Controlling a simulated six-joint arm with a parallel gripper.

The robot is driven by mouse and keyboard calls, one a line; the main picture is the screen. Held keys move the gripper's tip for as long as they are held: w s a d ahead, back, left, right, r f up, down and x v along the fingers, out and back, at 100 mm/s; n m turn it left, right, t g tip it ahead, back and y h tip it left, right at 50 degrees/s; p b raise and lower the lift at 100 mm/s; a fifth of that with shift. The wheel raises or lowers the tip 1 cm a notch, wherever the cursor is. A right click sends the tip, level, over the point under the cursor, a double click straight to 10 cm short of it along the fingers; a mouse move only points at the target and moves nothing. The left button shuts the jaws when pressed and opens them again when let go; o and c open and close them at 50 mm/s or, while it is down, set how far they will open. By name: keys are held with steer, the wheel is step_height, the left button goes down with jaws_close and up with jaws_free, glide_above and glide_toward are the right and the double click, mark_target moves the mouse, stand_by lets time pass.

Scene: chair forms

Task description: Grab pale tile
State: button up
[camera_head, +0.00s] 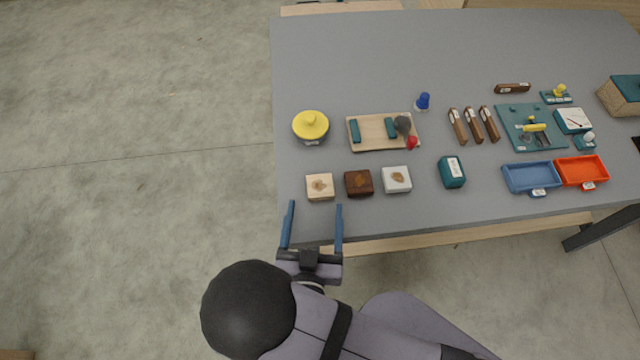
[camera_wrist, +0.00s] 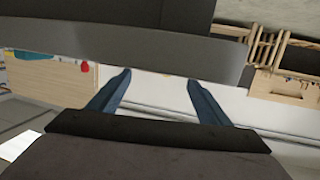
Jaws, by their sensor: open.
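Three square tiles stand in a row near the front left edge of the grey table in the head view. The leftmost is a pale wood-coloured tile (camera_head: 320,187) with a brown mark on top. Beside it are a dark brown tile (camera_head: 358,183) and a whitish-grey tile (camera_head: 397,180) with a tan mark. My gripper (camera_head: 314,207) is open and empty at the table's front edge, its blue fingers pointing toward the pale wood-coloured tile. In the wrist view the gripper (camera_wrist: 158,77) is spread with nothing between the fingers; no tile can be made out there.
A yellow-lidded pot (camera_head: 311,126) and a wooden tray (camera_head: 370,146) stand behind the tiles. A teal box (camera_head: 452,172), a blue tray (camera_head: 531,178) and an orange tray (camera_head: 582,171) lie to the right. The table (camera_head: 380,55) is bare at the back left.

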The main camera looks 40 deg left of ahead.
mark_target(320, 191)
steer(key=shift+w+d+p+x, duration=0.15)
steer(key=shift+p+x, duration=0.25)
steer(key=shift+x, duration=0.55)
steer(key=shift+w+d+p+x, duration=0.1)
steer(key=shift+p+x, duration=0.3)
steer(key=shift+x, duration=0.6)
steer(key=shift+w+a, duration=0.4)
steer(key=shift+w, duration=0.05)
steer(key=c, duration=1.2)
